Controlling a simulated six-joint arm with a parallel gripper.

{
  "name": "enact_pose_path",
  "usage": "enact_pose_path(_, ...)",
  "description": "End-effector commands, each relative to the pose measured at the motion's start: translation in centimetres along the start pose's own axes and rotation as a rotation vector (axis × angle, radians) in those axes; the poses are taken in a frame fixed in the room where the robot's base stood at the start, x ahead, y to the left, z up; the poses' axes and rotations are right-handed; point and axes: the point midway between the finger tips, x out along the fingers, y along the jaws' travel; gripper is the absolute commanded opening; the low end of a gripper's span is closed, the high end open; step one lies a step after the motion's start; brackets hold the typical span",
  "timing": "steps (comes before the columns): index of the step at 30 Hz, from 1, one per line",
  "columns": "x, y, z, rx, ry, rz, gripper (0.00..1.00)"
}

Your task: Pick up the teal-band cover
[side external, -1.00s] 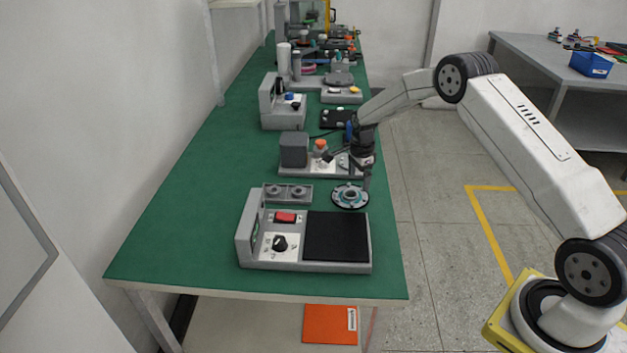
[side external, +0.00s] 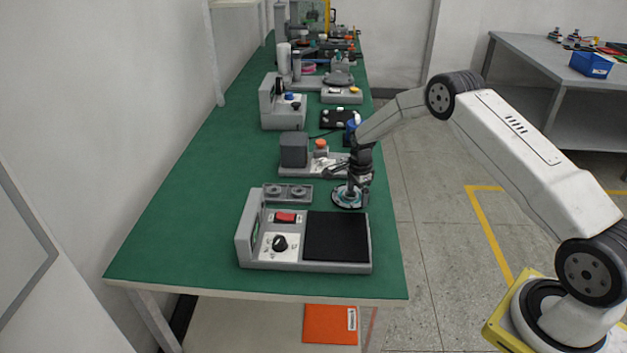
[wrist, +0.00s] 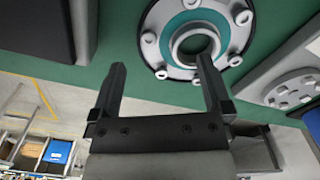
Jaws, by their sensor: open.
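The teal-band cover (side external: 346,197) is a round disc with a dark rim, a teal ring, several bolts and a raised centre ring. It lies on the green bench top, behind the black pad. It also shows at the top of the wrist view (wrist: 163,38). My gripper (side external: 352,190) is over it, pointing down and partly hiding it in the side view. In the wrist view my gripper's two fingers (wrist: 160,68) stand apart with nothing between them. One fingertip overlaps the cover's near edge in the picture; I cannot tell if they touch.
A grey fixture with a black pad (side external: 336,237), a red switch and a knob stands in front. A small grey block with two round holders (side external: 288,194) lies left of the cover. A grey station (side external: 312,160) stands behind. The bench's right edge is close.

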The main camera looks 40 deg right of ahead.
Motion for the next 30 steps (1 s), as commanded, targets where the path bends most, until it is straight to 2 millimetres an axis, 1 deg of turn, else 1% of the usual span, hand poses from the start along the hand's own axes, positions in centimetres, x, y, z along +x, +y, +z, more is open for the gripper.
enact_pose_path(1, 0.7, 0.1, 0.0, 0.0, 0.0, 0.002, 1.0)
enact_pose_path(3, 1.3, 0.1, 0.0, 0.0, 0.001, 0.002, 1.0)
enact_pose_path(8, 2.2, 0.0, 0.0, 0.0, 0.001, -0.001, 1.0)
enact_pose_path(24, 2.3, 0.0, 0.0, 0.0, 0.001, -0.001, 1.0)
enact_pose_path(26, 2.3, 0.0, 0.0, 0.0, 0.001, -0.001, 0.81)
enact_pose_path(27, 2.3, 0.0, 0.0, 0.0, 0.001, -0.001, 0.68)
enact_pose_path(29, 2.3, 0.0, 0.0, 0.0, 0.001, -0.001, 0.49)
enact_pose_path(30, 2.3, 0.0, 0.0, 0.0, 0.001, -0.001, 0.36)
